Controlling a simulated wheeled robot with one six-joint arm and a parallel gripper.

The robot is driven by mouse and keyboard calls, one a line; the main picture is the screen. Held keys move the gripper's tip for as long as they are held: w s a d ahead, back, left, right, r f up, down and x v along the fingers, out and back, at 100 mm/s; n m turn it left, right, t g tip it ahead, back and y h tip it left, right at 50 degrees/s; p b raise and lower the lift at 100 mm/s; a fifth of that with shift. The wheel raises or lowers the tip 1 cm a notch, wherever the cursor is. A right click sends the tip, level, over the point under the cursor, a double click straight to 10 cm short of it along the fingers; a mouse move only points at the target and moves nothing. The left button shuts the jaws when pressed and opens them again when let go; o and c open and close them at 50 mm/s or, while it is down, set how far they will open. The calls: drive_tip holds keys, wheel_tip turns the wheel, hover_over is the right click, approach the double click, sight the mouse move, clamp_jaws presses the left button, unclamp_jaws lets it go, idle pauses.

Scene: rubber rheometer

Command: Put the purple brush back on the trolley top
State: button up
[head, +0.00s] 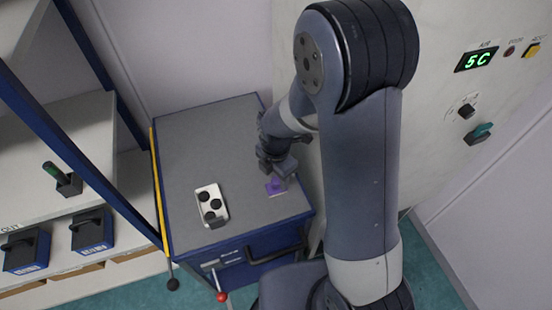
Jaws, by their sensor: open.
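The purple brush (273,185) lies on the grey top of the blue trolley (187,136), near its right front part. My gripper (279,172) is just above and beside the brush, with its jaws open. The brush shows below the fingers, and part of it is hidden by them. I cannot tell whether the fingers touch it.
A white plate with black round knobs (211,204) lies on the trolley top, left of the brush. A shelf rack with dark blue boxes (90,231) stands at the left. A panel with a green display (477,60) is at the right. The back of the trolley top is clear.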

sight(276, 180)
wheel_tip(276, 180, up, 9)
idle(0.3)
drive_tip(key=shift+r, duration=0.1)
idle(0.4)
wheel_tip(276, 180, down, 13)
drive_tip(key=shift+r, duration=0.5)
idle(0.4)
